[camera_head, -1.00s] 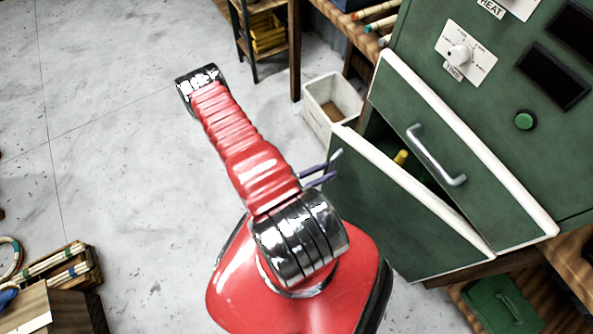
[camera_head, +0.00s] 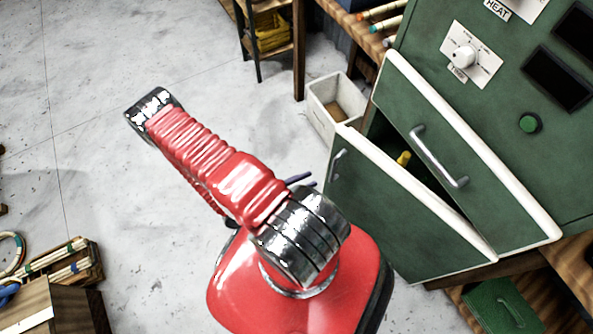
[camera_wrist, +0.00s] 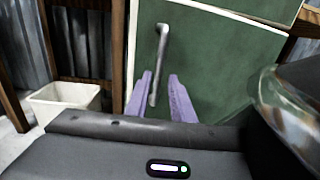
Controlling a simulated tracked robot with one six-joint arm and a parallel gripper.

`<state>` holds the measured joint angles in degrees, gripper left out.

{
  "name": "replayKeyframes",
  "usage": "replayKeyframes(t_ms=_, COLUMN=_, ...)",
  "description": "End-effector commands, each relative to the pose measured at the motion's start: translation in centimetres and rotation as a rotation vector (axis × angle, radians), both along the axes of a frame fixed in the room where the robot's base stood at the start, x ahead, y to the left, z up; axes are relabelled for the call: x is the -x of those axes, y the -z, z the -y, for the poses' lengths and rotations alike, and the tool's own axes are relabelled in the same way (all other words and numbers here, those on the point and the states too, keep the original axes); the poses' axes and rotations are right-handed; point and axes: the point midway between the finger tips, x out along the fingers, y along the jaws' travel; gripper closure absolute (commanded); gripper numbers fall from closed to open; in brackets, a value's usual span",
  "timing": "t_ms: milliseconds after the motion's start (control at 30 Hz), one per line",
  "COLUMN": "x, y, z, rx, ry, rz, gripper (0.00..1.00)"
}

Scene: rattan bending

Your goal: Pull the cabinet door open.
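The green cabinet (camera_head: 540,190) stands at the right in the head view. Its lower-left door (camera_head: 400,215), white-edged, stands ajar, with a dark gap and a yellow item (camera_head: 403,158) behind it. That door's metal handle (camera_head: 338,165) is at its left; in the wrist view the door (camera_wrist: 225,65) faces me with the upright handle (camera_wrist: 160,60). My gripper (camera_wrist: 162,92) has two purple fingers spread apart, one on each side of the handle's lower end in that picture. In the head view my gripper (camera_head: 302,181) appears left of the handle, apart from it.
The other white-edged door (camera_head: 465,150) carries a larger handle (camera_head: 438,157). A white bin (camera_head: 322,115) stands on the floor behind the ajar door, near a wooden bench. Open grey floor (camera_head: 130,210) lies left of my arm. A crate of rods (camera_head: 70,265) is at far left.

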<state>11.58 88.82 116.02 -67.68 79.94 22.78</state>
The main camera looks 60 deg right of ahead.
Motion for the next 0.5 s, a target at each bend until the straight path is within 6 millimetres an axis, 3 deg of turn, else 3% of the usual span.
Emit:
replayKeyframes(t_ms=233, x=-1.4, y=0.0, z=-1.8, rx=0.0, ry=-0.002, rz=0.001, gripper=0.78)
replayKeyframes(t_ms=500, x=-1.8, y=0.1, z=-2.5, rx=0.0, ry=-0.001, rz=0.001, gripper=0.78)
